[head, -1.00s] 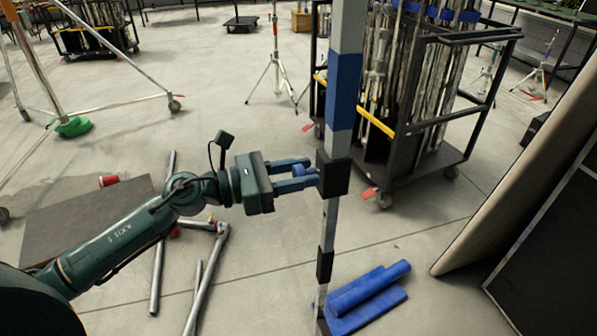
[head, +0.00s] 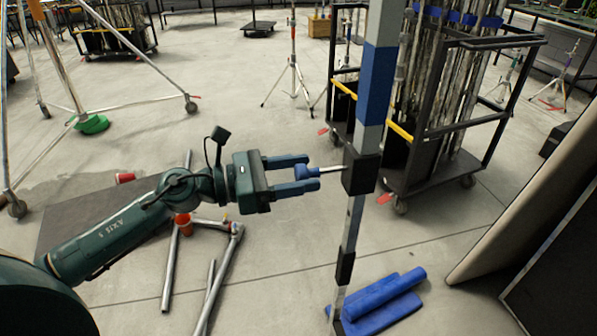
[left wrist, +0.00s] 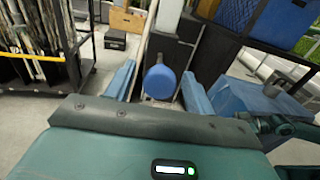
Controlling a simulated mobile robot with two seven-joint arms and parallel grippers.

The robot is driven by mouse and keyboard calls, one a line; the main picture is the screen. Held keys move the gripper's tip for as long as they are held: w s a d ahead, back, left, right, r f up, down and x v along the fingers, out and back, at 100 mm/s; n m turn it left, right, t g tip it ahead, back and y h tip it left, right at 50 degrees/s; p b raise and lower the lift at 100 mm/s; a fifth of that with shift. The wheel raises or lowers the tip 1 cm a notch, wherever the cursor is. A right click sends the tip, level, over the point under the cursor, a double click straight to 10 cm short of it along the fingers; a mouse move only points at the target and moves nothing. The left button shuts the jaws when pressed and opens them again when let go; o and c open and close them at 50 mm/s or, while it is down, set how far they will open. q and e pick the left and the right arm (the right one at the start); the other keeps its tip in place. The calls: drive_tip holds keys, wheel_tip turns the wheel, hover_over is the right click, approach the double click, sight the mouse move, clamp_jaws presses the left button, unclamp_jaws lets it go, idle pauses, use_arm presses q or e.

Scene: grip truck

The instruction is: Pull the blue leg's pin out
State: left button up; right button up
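The striped leg (head: 376,85) is grey with a blue band and stands upright right of centre. A black block (head: 360,175) is fixed on it. The pin's blue knob (head: 307,172) is left of this block, and its bare silver shaft (head: 331,169) runs to the block's side; its far end is hidden. My left gripper (head: 312,172) has its fingers on either side of the knob. In the left wrist view the round knob (left wrist: 160,82) sits between the fingertips with a gap on both sides, so the gripper looks open. My right gripper is not in view.
A black cart (head: 440,130) with poles stands behind the leg. Blue rolls (head: 385,300) lie at its foot. A large panel (head: 530,205) leans at the right.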

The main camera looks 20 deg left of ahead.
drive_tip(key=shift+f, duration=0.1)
use_arm(q)
drive_tip(key=shift+s+a+f+b, duration=0.15)
drive_tip(key=shift+s+a+b, duration=0.2)
drive_tip(key=shift+a, duration=0.1)
drive_tip(key=b+v, duration=0.1)
drive_tip(key=v, duration=0.3)
drive_tip(key=shift+f+b, duration=0.1)
drive_tip(key=shift+b, duration=0.25)
drive_tip(key=b+v, duration=0.1)
drive_tip(key=v, duration=0.7)
drive_tip(key=shift+r, duration=0.3)
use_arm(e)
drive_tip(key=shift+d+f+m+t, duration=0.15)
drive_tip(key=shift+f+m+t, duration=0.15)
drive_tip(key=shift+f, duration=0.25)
